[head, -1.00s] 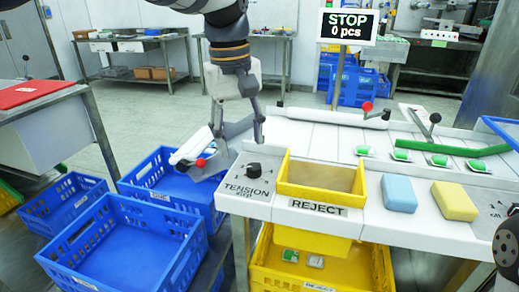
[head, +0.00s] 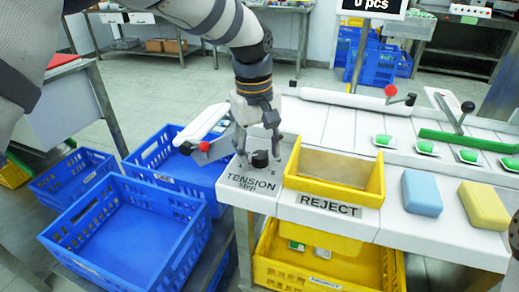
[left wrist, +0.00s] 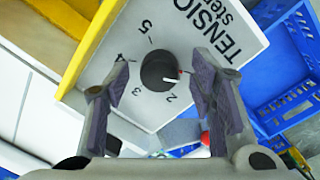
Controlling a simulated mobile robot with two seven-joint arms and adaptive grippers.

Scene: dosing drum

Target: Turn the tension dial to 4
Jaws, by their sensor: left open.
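The black tension dial (head: 260,159) sits on the white panel's left corner, above the printed word TENSION (head: 250,184). My left gripper (head: 258,154) points down over it, open, with a fingertip on each side. In the left wrist view the dial (left wrist: 160,70) lies between the spread fingers (left wrist: 160,92), with gaps showing at both sides. Its white pointer line points right, close to a small red mark. My right gripper's fingers are out of view.
A yellow REJECT bin (head: 333,178) stands just right of the dial. A red-knobbed lever (head: 204,147) is close on the left. Blue crates (head: 120,225) stand below left. Blue (head: 422,193) and yellow (head: 484,205) blocks lie farther right on the panel.

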